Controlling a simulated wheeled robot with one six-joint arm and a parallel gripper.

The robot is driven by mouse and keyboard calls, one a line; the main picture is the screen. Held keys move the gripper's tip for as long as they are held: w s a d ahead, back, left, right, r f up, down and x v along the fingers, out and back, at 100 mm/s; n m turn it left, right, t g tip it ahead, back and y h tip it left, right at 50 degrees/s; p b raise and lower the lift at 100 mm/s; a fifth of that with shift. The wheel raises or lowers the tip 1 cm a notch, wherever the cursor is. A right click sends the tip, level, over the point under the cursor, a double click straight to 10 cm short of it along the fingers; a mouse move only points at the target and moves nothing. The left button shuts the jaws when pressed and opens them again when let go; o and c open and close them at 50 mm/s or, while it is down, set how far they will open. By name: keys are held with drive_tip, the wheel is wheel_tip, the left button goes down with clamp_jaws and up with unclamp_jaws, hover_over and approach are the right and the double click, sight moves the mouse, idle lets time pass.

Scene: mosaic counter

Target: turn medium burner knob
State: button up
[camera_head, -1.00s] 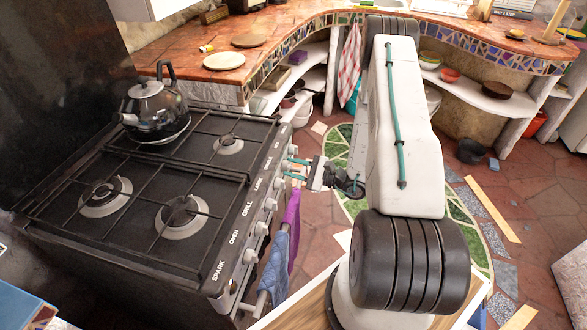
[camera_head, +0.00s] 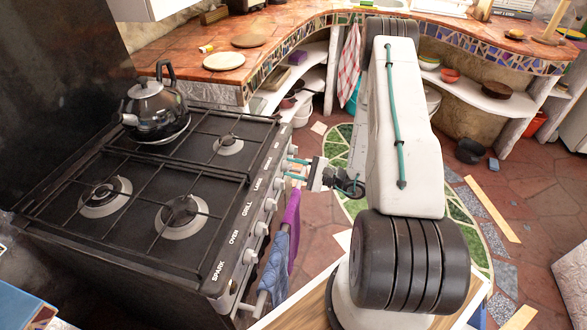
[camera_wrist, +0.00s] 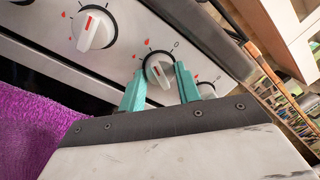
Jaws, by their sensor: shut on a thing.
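The stove's front panel (camera_wrist: 120,52) carries a row of white knobs. In the wrist view one white knob (camera_wrist: 158,66) with a red line sits between the two teal fingers of my gripper (camera_wrist: 160,71), which is shut on it. In the head view my gripper (camera_head: 288,168) reaches the panel from the right, near the back end of the knob row. The label beside the held knob is too small to read there.
Another white knob (camera_wrist: 93,30) is left of the held one, and part of a third (camera_wrist: 206,90) shows at its right. A purple cloth (camera_head: 291,222) and a blue cloth (camera_head: 273,272) hang below the panel. A kettle (camera_head: 154,108) stands on the stove's back left.

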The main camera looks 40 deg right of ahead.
drive_tip(key=o, duration=1)
drive_tip(key=shift+s+d, duration=0.1)
drive_tip(key=shift+s, duration=0.05)
drive_tip(key=v, duration=0.7)
drive_tip(key=shift+s+d, duration=0.15)
drive_tip(key=shift+s, duration=0.1)
clamp_jaws()
drive_tip(key=shift+r, duration=0.1)
idle(0.6)
